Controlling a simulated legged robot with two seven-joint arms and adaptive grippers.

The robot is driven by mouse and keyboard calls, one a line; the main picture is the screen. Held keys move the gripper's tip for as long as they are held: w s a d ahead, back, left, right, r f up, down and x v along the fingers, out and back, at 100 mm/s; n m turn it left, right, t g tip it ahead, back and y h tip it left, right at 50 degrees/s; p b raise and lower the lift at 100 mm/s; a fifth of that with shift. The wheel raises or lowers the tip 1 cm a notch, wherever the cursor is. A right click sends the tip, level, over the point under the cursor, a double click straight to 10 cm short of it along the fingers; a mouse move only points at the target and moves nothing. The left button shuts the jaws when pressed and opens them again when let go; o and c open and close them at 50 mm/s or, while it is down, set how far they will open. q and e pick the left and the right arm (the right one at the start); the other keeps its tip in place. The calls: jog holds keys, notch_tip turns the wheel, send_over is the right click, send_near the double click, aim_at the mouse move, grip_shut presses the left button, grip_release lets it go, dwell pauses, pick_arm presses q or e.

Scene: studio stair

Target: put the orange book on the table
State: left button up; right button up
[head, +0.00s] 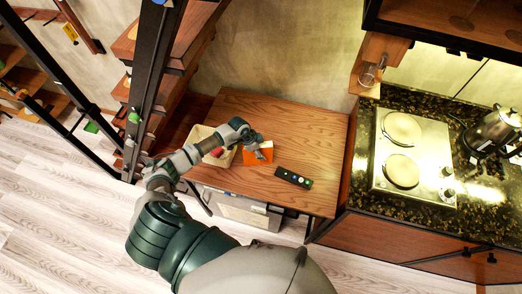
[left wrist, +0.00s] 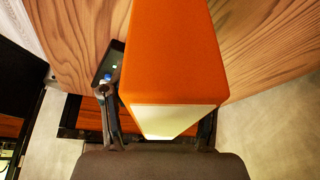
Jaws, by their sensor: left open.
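The orange book (head: 265,156) is on the wooden table (head: 300,125) in the head view, near its left side. In the left wrist view the orange book (left wrist: 170,50) fills the middle, with its pale page edge towards my gripper. My left gripper (head: 254,147) is at the book, partly covering it. Its two fingers stand on either side of the book in the left wrist view, open. Whether the fingers touch the book is unclear. My right gripper is not in view.
A dark remote (head: 293,178) lies on the table right of the book. A pale bin (head: 205,136) with a red thing inside stands to the left. A counter with a cooktop (head: 420,160) and kettle (head: 492,130) is at the right. The table's back right is clear.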

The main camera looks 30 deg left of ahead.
pick_arm(q)
jog(key=v, duration=0.2)
jog(key=a+v, duration=0.1)
jog(key=v, duration=0.2)
jog(key=shift+a+r, duration=0.15)
jog(key=shift+a, duration=0.1)
jog(key=v, duration=0.3)
jog(key=d+v, duration=0.1)
jog(key=v, duration=0.1)
jog(key=shift+s+a+r, duration=0.1)
jog(key=shift+r, duration=0.3)
jog(key=shift+s+r, duration=0.1)
jog(key=shift+r, duration=0.25)
jog(key=shift+a, duration=0.15)
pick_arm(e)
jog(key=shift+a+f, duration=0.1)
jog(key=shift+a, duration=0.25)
pick_arm(q)
jog(key=shift+a, duration=0.15)
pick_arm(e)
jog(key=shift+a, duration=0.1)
